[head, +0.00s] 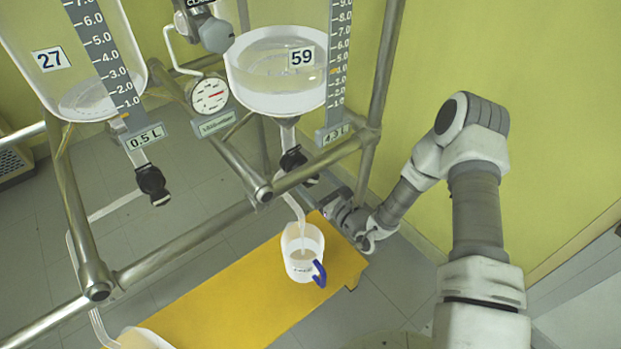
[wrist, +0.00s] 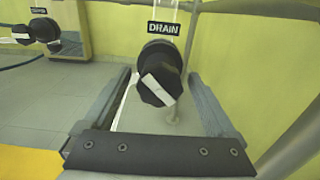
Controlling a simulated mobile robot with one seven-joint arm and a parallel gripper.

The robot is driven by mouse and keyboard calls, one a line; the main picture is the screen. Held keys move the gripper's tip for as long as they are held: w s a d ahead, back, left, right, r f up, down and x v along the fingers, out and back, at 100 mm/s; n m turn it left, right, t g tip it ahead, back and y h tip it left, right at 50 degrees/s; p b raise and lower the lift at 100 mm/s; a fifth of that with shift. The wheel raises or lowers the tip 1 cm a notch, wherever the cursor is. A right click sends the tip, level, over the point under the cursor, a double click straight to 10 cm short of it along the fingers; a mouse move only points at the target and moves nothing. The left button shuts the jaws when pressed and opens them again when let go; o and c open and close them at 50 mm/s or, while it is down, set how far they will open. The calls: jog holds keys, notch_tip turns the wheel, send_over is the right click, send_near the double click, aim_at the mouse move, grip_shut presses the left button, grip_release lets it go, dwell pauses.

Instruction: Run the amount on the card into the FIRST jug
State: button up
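My gripper (wrist: 158,98) is open, its two fingers apart on either side of the black DRAIN knob (wrist: 160,78); they do not appear to touch it. The knob's white bar is tilted. In the head view my gripper (head: 350,220) is low beside the frame, right of the vessel marked 59 (head: 278,75). That vessel holds clear liquid; the card (head: 334,134) by its scale seems to read 4.3 L. Below its black valve (head: 293,160) a pale outlet tube leads down to a white jug (head: 303,262) with a blue handle. A pale streak, possibly liquid, runs into the jug.
The vessel marked 27 (head: 85,80) stands left, with a 0.5 L card (head: 145,137) and its own black valve (head: 152,184). A second jug (head: 140,338) is cut off at lower left. A yellow bench (head: 230,300) and metal rails (head: 190,240) lie close by.

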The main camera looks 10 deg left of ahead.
jog(key=c, duration=1.3)
jog(key=shift+m+p, duration=0.3)
jog(key=shift+m, duration=0.1)
jog(key=shift+d+r+m+p, duration=0.1)
jog(key=shift+m+p, duration=0.55)
jog(key=shift+m, duration=0.35)
jog(key=m+p, duration=0.2)
jog(key=m, duration=0.1)
jog(key=shift+m, duration=0.3)
jog(key=m+p, duration=0.3)
jog(key=m, duration=0.7)
jog(key=shift+p, duration=0.4)
jog(key=m, duration=0.3)
jog(key=shift+f+m, duration=0.2)
jog(key=shift+m, duration=0.1)
jog(key=m, duration=0.6)
jog(key=shift+s, duration=0.1)
